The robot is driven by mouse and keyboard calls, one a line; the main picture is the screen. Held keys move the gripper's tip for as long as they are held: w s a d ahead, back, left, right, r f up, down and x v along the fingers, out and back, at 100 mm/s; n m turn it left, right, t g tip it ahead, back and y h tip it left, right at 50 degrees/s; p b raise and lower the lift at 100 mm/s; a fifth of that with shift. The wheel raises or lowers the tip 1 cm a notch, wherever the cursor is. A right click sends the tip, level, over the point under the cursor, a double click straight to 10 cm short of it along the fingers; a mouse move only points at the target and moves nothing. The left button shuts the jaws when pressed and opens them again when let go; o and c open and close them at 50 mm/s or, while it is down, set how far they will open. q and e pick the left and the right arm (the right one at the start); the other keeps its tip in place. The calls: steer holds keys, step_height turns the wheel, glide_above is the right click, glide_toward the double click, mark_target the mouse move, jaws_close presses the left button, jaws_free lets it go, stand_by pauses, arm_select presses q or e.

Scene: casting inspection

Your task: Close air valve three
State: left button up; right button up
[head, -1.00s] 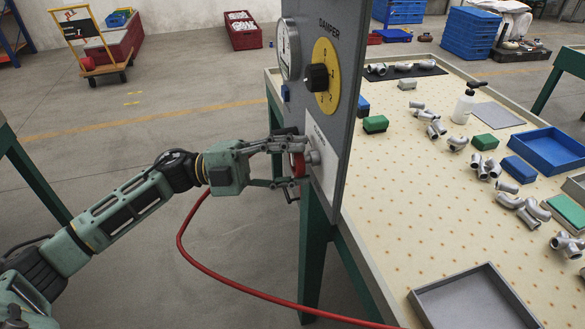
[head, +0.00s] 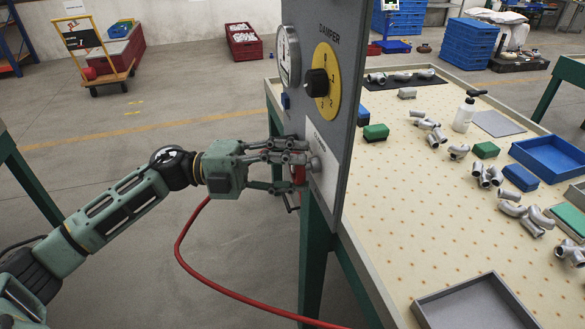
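The grey control panel (head: 345,110) stands upright at the left edge of the table. Low on its face, a white label plate carries a valve with a red handle (head: 298,174) and a metal stub (head: 315,163). My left gripper (head: 292,170) reaches in from the left with its fingers around the red handle, one set above and one below. The fingers hide most of the handle, so its exact angle and the valve's number cannot be read. My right gripper is not in view.
Above the valve are a yellow damper dial (head: 325,83) with a black knob and a round gauge (head: 288,55). A red hose (head: 200,262) hangs below my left arm. The table (head: 400,215) to the right holds castings, trays and a spray bottle (head: 465,112).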

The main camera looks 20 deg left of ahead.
arm_select(q)
steer(key=o, duration=0.4)
steer(key=shift+s+d+f, duration=0.1)
steer(key=shift+f, duration=0.3)
steer(key=shift+c, duration=0.2)
steer(key=shift+r, duration=0.2)
steer(key=v, duration=1.2)
